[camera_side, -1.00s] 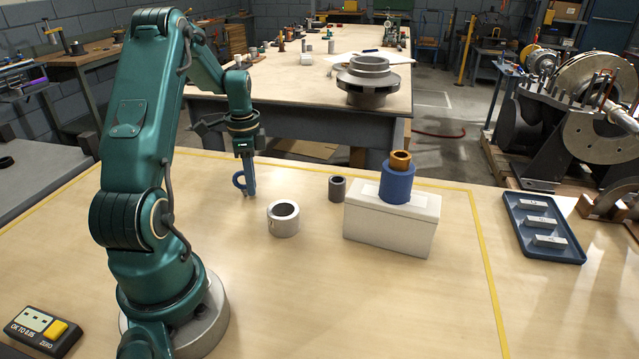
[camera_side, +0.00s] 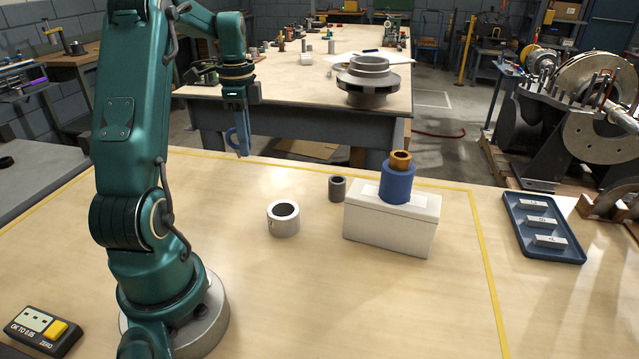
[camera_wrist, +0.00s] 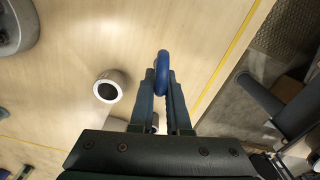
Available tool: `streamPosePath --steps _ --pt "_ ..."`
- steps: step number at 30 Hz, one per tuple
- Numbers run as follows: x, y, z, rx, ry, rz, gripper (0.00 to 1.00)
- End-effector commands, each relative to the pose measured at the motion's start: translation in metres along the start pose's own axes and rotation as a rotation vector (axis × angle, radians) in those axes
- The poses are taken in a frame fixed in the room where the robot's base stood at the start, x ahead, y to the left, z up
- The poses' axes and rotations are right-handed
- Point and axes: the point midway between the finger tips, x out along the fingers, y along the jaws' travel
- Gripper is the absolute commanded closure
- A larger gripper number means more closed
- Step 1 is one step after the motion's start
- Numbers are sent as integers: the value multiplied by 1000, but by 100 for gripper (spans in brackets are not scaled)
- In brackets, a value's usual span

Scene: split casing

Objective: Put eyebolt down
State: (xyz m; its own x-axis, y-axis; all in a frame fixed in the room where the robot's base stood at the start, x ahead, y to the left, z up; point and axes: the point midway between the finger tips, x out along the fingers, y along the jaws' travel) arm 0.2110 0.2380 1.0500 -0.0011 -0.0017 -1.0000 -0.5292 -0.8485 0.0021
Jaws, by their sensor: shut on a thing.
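The eyebolt (camera_side: 231,138) is blue with a ring-shaped end. My gripper (camera_side: 242,152) is shut on it and holds it above the far edge of the wooden table, near the yellow line. In the wrist view the blue ring of the eyebolt (camera_wrist: 163,62) shows between the fingertips of my gripper (camera_wrist: 162,80), sticking out past them. The rest of the eyebolt is hidden by the fingers.
A light grey ring (camera_side: 283,218) and a small dark ring (camera_side: 337,188) stand on the table (camera_side: 330,300). A white block (camera_side: 390,229) carries a blue cylinder (camera_side: 397,183) with an orange-brown bushing (camera_side: 400,160). A blue tray (camera_side: 575,252) lies right. The front middle is clear.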

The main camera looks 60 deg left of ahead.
Motion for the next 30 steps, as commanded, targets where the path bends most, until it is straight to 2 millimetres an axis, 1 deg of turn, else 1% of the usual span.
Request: streamPosePath --steps 2,4,8,9,11,12,14,15,18,21,24,27,30 --pt "2 5 -3 110 1 10 100" --pt "2 11 -13 251 2 15 100" --pt "1 32 -48 587 4 21 100" --pt "0 40 -60 698 5 23 100" --pt "-1 53 -77 859 6 25 100" --pt "-1 63 -88 964 6 27 100" --pt "-2 79 -104 1117 7 27 100" --pt "-3 90 -114 1216 7 27 100" --pt "-6 118 -136 1435 7 26 100" --pt "-8 144 -152 1601 6 24 100" --pt "-10 164 -163 1700 6 20 100" --pt "-12 179 -171 1758 5 14 100" --pt "-13 186 -176 1791 5 8 100"
